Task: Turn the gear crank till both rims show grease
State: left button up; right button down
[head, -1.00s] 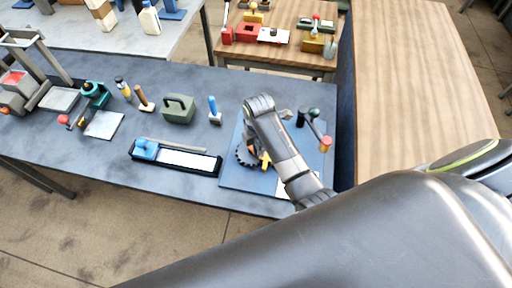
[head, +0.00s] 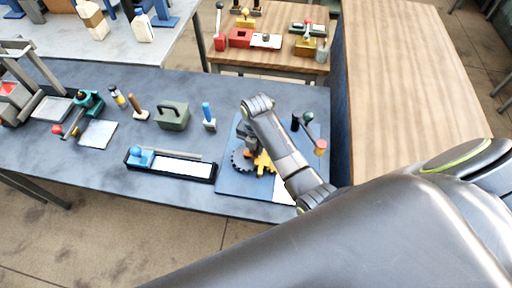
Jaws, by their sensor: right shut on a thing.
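The gear set stands on a blue board (head: 232,192) near the table's right end. It has a black toothed gear (head: 239,162) and a yellow gear (head: 265,165) beside it. My right arm reaches over the board from the right and covers part of the set. My right gripper (head: 246,137) is at the gears, shut on what seems to be the crank's handle, which is mostly hidden by the gripper. I cannot make out grease on either rim at this size. My left gripper is out of view.
A black tray with a blue block (head: 141,157), a blue-handled tool (head: 207,113) and a green case (head: 172,116) stand to the left. A wooden surface (head: 400,90) lies at right.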

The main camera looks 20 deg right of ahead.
dwell(0.4)
jog(key=c, duration=1.2)
grip_release()
jog(key=shift+c, duration=0.2)
